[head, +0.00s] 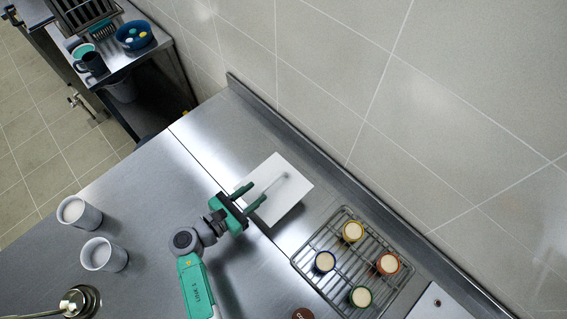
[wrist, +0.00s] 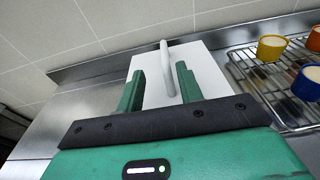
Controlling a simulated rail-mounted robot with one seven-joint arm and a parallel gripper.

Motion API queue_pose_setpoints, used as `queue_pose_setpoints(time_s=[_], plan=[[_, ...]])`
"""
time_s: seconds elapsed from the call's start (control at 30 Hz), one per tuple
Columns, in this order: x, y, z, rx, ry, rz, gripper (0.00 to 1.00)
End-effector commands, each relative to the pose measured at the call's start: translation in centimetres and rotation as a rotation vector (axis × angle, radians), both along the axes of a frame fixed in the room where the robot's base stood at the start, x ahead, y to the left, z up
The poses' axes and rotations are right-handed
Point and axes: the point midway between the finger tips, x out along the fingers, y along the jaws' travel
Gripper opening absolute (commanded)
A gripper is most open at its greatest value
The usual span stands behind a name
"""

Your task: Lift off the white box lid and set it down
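The white box lid (head: 293,193) is a flat white square on the steel counter, left of the wire rack. A pale upright handle (wrist: 167,62) rises from it in the wrist view. My gripper (head: 259,191) is open and empty, its green fingers pointing at the lid and overlapping its near left edge in the head view. In the wrist view my gripper (wrist: 160,72) has the handle between the lines of its fingers, nearer the right one. The handle looks beyond the fingertips; I see no contact. Any box beneath the lid is hidden.
A wire rack (head: 327,236) with several filled coloured cups stands right of the lid. Two white cups (head: 103,255) stand at left. A white board (head: 440,304) lies at the lower right. A tiled wall backs the counter. Bare steel lies left of the lid.

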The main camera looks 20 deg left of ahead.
Motion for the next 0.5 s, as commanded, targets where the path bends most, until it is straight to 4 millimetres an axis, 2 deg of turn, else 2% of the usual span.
queue_pose_setpoints(time_s=[0.17, 0.33, 0.5], plan=[[0.2, -0.1, -0.1, -0.015, 0.003, 0.003, 0.36], [2.0, -1.0, -0.3, -0.012, 0.001, 0.002, 0.36], [3.0, -1.8, -0.2, -0.010, 0.002, 0.000, 0.36]])
